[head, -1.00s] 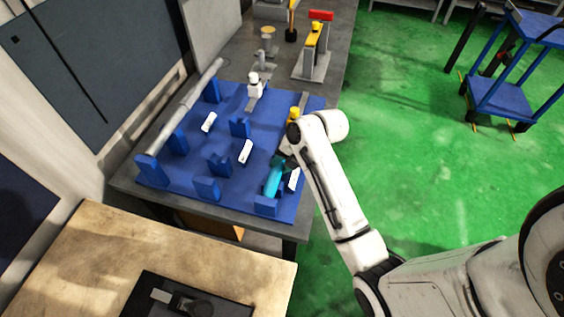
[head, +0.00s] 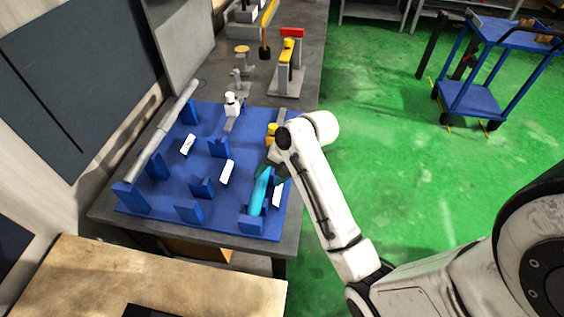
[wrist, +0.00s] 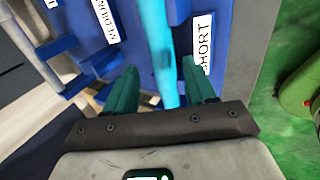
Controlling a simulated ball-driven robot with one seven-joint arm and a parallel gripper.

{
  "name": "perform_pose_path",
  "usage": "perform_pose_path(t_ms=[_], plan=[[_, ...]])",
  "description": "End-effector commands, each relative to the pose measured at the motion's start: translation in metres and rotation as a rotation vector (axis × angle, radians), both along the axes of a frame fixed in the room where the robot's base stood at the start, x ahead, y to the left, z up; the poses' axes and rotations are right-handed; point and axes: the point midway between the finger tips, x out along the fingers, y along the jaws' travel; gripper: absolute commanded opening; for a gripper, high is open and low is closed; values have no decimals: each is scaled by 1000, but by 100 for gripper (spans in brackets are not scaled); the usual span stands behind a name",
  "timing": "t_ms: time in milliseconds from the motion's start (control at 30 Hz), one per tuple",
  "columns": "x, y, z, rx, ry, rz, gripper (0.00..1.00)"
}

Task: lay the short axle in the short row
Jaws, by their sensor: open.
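The short axle, a bright cyan bar (head: 259,190), lies along the short row at the right side of the blue rack board (head: 170,200), at its near blue support (head: 251,224). The white SHORT label (head: 278,194) is just right of it. In the wrist view the axle (wrist: 160,50) runs between the two spread teal fingers of my gripper (wrist: 162,85), with gaps on both sides; the SHORT label (wrist: 203,40) is beside it. My gripper is open over the axle. How the axle's far end rests is hidden by my wrist in the head view.
A long grey axle (head: 160,135) lies across the left row's supports. The middle row with its label (head: 227,172) is empty. A white-topped part (head: 232,103) and a red-and-yellow fixture (head: 288,65) stand behind.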

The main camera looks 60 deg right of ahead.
Motion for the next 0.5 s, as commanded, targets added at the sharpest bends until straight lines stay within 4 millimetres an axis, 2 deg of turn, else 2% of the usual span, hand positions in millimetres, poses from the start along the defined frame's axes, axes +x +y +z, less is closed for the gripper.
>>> perform_pose_path(t_ms=[100, 300, 500], plan=[[-12, -5, 23, -3, -5, -2, 55], [-28, -11, 52, -1, -4, -2, 55], [-36, -12, 64, 4, 2, -8, 55]])
